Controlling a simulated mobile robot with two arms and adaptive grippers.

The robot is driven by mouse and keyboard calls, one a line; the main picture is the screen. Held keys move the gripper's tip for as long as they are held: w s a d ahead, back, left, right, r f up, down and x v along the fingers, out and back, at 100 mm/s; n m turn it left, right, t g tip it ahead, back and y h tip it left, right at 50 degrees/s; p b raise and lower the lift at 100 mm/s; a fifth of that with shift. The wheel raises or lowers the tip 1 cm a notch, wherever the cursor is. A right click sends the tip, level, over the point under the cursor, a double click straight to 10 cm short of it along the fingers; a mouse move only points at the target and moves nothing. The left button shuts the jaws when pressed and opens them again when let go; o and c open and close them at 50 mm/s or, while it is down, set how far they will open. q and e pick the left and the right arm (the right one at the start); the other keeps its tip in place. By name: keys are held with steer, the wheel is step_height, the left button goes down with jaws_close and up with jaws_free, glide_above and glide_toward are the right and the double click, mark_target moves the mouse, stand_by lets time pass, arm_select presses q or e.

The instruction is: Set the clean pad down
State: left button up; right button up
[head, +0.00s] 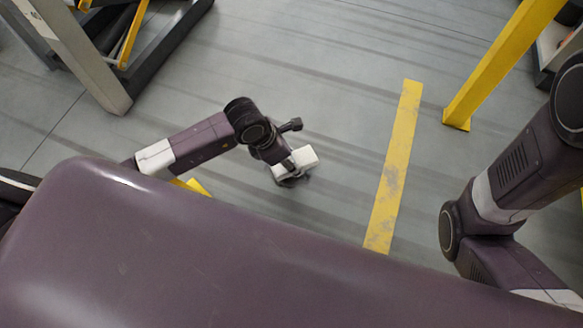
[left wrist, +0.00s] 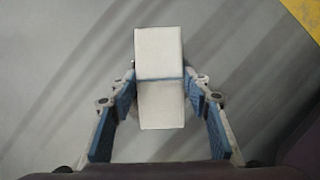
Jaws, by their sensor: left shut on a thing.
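The clean pad is a plain white block (left wrist: 159,55) in the left wrist view, with two pale faces meeting at an edge. My left gripper (left wrist: 159,88) is shut on it, with a blue-lined finger on each side. In the head view the white pad (head: 302,158) shows at the end of my left arm, above the grey floor. My left gripper (head: 288,172) is partly hidden there by the wrist and the pad. My right arm shows at the right of the head view, but its gripper is out of view.
A yellow floor stripe (head: 396,165) runs to the right of the pad. A yellow post (head: 500,62) stands at the upper right. A grey frame (head: 75,52) stands at the upper left. The floor between them looks clear. No tray or table surface shows under the pad.

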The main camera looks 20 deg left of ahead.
arm_select(q)
steer(key=shift+f+b, duration=1.15)
steer(key=shift+f, duration=0.8)
steer(key=shift+f, duration=0.2)
steer(key=o, duration=1.1)
steer(key=shift+c, duration=0.2)
steer(key=shift+r, duration=0.1)
